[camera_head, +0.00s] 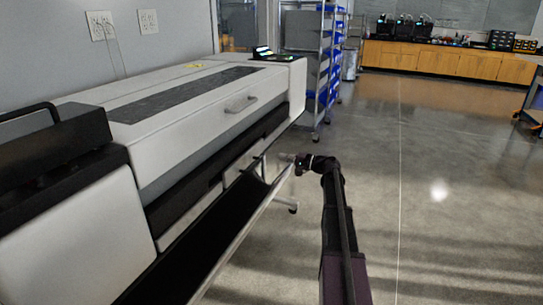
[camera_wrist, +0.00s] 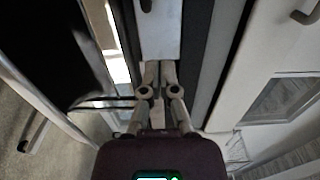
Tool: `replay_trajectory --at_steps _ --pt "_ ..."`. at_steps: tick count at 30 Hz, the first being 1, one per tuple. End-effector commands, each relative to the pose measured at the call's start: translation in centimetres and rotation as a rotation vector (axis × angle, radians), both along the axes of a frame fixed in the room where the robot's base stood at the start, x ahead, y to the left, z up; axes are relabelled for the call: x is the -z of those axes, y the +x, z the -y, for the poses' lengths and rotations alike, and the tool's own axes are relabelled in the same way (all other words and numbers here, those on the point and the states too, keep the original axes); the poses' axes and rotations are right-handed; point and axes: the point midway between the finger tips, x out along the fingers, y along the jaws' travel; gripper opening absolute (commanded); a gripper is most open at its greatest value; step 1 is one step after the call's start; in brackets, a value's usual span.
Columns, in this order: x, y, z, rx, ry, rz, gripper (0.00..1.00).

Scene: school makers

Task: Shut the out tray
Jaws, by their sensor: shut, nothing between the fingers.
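The out tray (camera_head: 205,245) is a long black sling with a pale metal rail along its outer edge. It hangs out from the front of the large white printer (camera_head: 200,105), tilted open, with a gap between rail and printer body. In the wrist view the black tray (camera_wrist: 50,45) fills the upper left. My gripper (camera_head: 284,157) is at the far end of the tray, near the end of the rail. In the wrist view my gripper (camera_wrist: 158,68) has its fingertips together and empty, between the tray and the printer front. I cannot tell whether it touches the printer.
A metal rack with blue bins (camera_head: 326,75) stands beyond the printer's far end. Wooden cabinets (camera_head: 450,62) line the back wall. A cart (camera_head: 533,105) stands at the far right. The grey floor (camera_head: 450,200) right of the printer is clear.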

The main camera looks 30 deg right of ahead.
Motion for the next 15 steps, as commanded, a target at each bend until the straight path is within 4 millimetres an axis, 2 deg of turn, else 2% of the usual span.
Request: replay_trajectory --at_steps 6,15 --pt "0.0 -2.2 1.8 0.000 0.000 0.000 0.00" --pt "0.0 -3.2 2.6 -0.002 -0.001 -0.001 0.00"
